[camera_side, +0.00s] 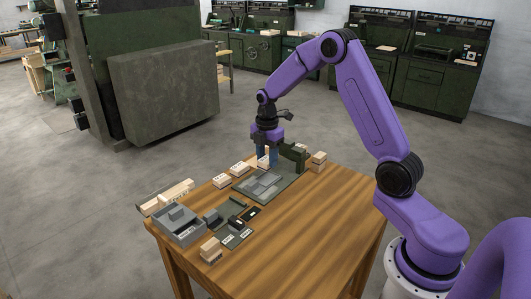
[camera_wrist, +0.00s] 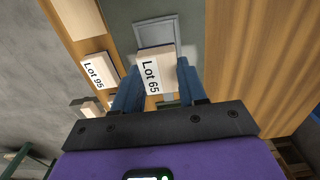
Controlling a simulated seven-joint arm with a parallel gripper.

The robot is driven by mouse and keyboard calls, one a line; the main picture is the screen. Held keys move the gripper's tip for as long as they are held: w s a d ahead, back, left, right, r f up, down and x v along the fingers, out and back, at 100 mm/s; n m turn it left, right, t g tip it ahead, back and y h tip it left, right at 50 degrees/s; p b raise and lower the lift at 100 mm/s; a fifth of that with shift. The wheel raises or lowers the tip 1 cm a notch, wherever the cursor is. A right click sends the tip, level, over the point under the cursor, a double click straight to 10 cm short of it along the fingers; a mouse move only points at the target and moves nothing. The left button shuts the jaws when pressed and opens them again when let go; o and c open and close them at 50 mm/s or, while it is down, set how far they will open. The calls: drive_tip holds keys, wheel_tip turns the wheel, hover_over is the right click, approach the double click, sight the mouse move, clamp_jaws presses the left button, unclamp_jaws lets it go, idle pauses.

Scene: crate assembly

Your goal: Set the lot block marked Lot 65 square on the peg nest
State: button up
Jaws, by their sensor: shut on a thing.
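The Lot 65 block (camera_wrist: 152,76) is a pale wooden block with a white label, seen between my blue fingers in the wrist view. My gripper (camera_wrist: 158,88) is shut on it. In the side view my gripper (camera_side: 266,158) is over the far part of the table, and the block shows only as a pale sliver between the fingers. A grey square-rimmed fixture (camera_wrist: 141,31) on a grey-green board lies beyond the block in the wrist view; it may be the peg nest. The block hides part of it. I cannot tell whether they touch.
The grey-green board (camera_side: 287,182) carries raised grey pieces. A dark green upright (camera_side: 295,154) stands close right of my gripper. The Lot 95 block (camera_wrist: 100,69) and other pale blocks (camera_side: 221,181) line the left edge. A grey bin (camera_side: 183,234) stands at front left. The table's right side is clear.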

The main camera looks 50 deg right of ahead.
sight(267, 168)
drive_tip(key=shift+f, duration=2.25)
drive_tip(key=shift+f, duration=0.1)
drive_tip(key=o, duration=1.1)
drive_tip(key=shift+r, duration=3.55)
